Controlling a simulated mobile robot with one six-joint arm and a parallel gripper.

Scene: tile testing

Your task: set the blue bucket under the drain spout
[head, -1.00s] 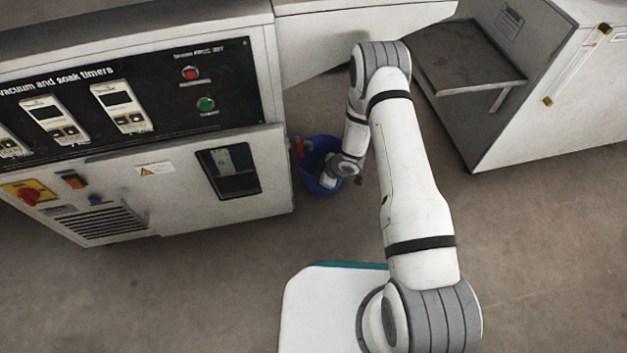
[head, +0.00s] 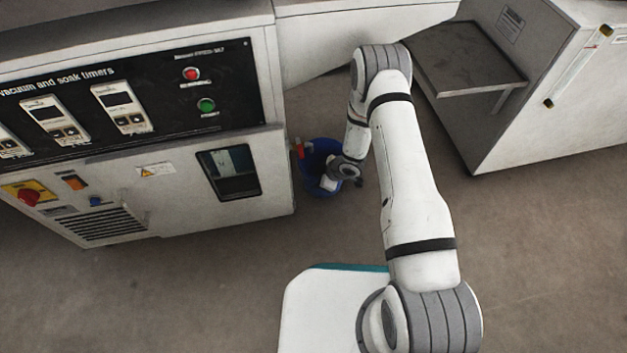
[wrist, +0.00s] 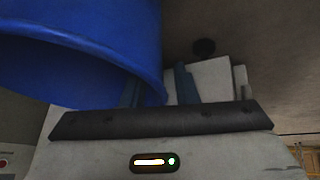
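The blue bucket (head: 322,188) stands on the floor close against the right end of the timer cabinet. A small red fitting (head: 299,149) shows at its upper left edge, by the cabinet side; it may belong to the drain spout, which I cannot make out clearly. My gripper (head: 347,182) is at the bucket's right side. In the wrist view the bucket (wrist: 90,45) fills the upper left. The two blue-grey fingers of my gripper (wrist: 158,92) stand apart, with the bucket's edge between them and a gap to the right finger. The bucket's inside is mostly hidden.
The timer cabinet (head: 225,195) stands left of the bucket. A pale machine with an open shelf (head: 465,65) stands at the right. The floor (head: 330,235) in front of the bucket is clear. A white body (head: 490,20) flanks the shelf.

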